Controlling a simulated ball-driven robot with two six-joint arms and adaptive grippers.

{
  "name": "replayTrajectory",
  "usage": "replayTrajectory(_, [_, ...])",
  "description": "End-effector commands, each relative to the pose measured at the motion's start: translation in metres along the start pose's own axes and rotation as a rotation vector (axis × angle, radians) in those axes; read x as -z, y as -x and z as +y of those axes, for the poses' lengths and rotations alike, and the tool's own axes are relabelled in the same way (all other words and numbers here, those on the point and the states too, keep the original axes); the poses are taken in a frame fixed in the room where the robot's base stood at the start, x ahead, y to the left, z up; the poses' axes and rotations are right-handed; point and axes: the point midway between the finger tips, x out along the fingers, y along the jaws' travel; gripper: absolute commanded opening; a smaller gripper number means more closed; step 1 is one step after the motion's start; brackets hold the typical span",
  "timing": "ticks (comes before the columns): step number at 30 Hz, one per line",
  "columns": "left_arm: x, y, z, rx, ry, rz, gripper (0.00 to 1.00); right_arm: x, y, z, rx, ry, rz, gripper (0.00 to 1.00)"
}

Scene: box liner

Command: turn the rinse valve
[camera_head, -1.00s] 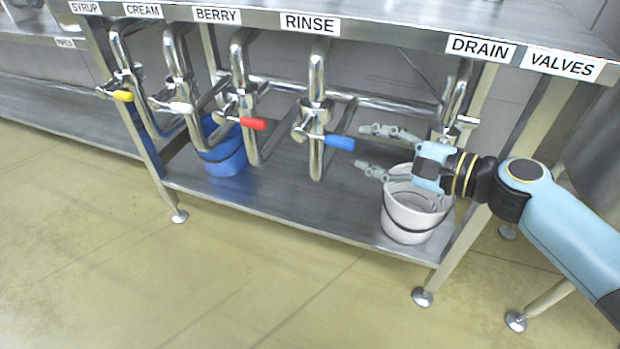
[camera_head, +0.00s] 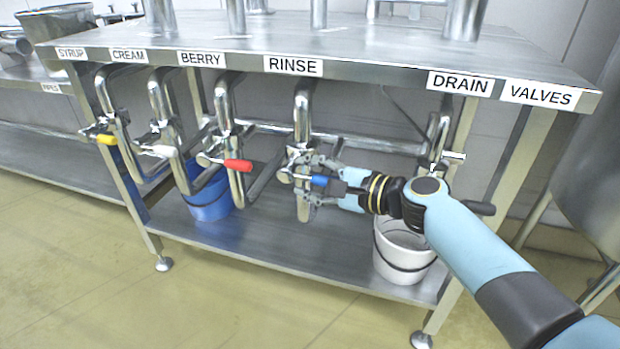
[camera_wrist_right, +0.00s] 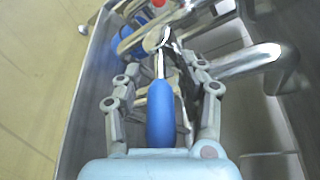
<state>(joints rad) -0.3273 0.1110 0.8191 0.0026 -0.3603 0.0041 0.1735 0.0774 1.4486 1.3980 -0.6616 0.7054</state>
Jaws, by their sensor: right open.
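The rinse valve is on the pipe under the RINSE label (camera_head: 293,66). Its blue handle (camera_head: 320,181) points to the right in the head view. My right gripper (camera_head: 303,180) is open around the valve. In the right wrist view the blue handle (camera_wrist_right: 161,114) lies lengthwise between the two open fingers (camera_wrist_right: 158,85), with a visible gap on its left side. The right finger is close to the handle; I cannot tell if it touches. My left gripper is in neither view.
A red-handled valve (camera_head: 237,166) is to the left, under BERRY. A blue bucket (camera_head: 208,200) and a white bucket (camera_head: 403,255) stand on the lower shelf (camera_head: 270,238). A drain valve (camera_head: 452,156) is to the right. The tabletop (camera_head: 350,45) overhangs the pipes.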

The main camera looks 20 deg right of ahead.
Motion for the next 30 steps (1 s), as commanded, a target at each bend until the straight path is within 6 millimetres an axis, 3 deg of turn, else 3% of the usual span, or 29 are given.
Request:
replayTrajectory(4, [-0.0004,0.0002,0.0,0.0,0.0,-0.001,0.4,0.0,0.0002,-0.0003,0.0,0.0,0.0,0.38])
replayTrajectory(13, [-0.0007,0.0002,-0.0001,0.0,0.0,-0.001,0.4,0.0001,0.0005,-0.0002,0.0,0.001,0.0,0.0])
replayTrajectory(30, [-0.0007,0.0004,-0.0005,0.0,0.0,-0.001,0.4,0.0006,0.0015,0.0055,-0.011,-0.001,0.0,0.0])
